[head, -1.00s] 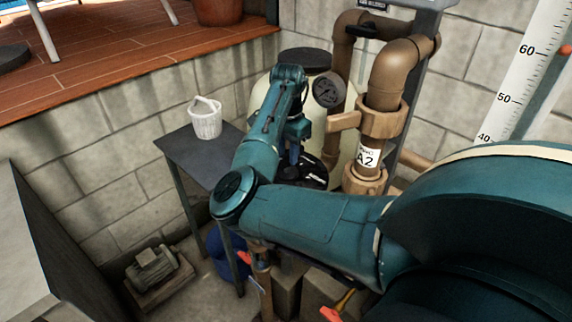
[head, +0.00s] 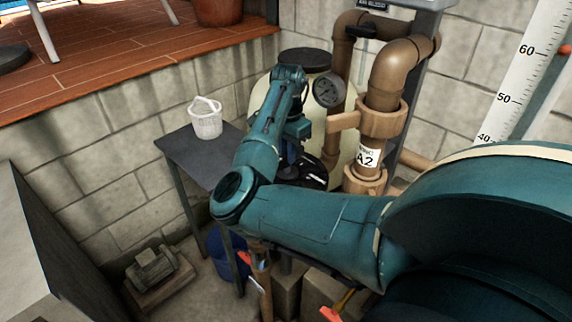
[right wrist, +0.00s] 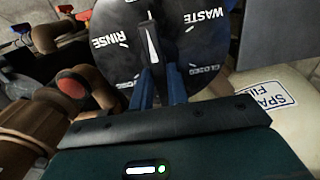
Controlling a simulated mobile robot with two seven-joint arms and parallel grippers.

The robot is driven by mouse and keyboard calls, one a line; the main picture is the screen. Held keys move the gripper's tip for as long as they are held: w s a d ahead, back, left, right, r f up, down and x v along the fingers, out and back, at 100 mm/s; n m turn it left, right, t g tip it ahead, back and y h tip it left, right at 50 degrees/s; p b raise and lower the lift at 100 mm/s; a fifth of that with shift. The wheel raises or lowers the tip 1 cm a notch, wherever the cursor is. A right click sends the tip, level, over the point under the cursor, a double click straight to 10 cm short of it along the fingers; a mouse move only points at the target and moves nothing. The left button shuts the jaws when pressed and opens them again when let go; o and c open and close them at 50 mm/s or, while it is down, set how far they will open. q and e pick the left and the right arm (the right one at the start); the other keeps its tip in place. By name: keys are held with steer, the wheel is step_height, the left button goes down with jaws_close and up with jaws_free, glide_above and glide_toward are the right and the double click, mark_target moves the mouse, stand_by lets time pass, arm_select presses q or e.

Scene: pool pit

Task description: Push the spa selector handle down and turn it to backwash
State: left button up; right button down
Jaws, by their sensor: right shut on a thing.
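The spa selector is a round black dial (right wrist: 117,68) with white words. RINSE, WASTE and CLOSED can be read in the right wrist view; I see no backwash label there. Its handle (right wrist: 150,45) shows a pale tip pointing up between RINSE and WASTE. My right gripper (right wrist: 161,80) is shut on the handle, with its blue fingers over the dial. In the head view my right gripper (head: 289,152) reaches down to the dial (head: 314,172), and my forearm hides part of it. My left gripper is not in view.
The cream filter tank (head: 262,92) with a gauge (head: 328,92) stands behind. Brown pipes (head: 383,100) marked A2 rise close to the right of my gripper. A dark table (head: 190,155) with a white basket (head: 206,122) is at left. A pump (head: 150,268) is on the floor.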

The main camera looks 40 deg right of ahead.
steer(key=shift+f, duration=0.55)
steer(key=shift+r+n+p, duration=0.2)
steer(key=shift+n+p, duration=0.2)
steer(key=shift+p, duration=0.3)
steer(key=n+p, duration=0.2)
steer(key=p, duration=0.1)
steer(key=shift+s+n, duration=0.1)
steer(key=shift+n, duration=0.3)
steer(key=shift+f+n+p, duration=0.2)
steer(key=shift+n+p, duration=0.15)
steer(key=shift+n, duration=0.95)
steer(key=n, duration=0.5)
steer(key=shift+n, duration=0.4)
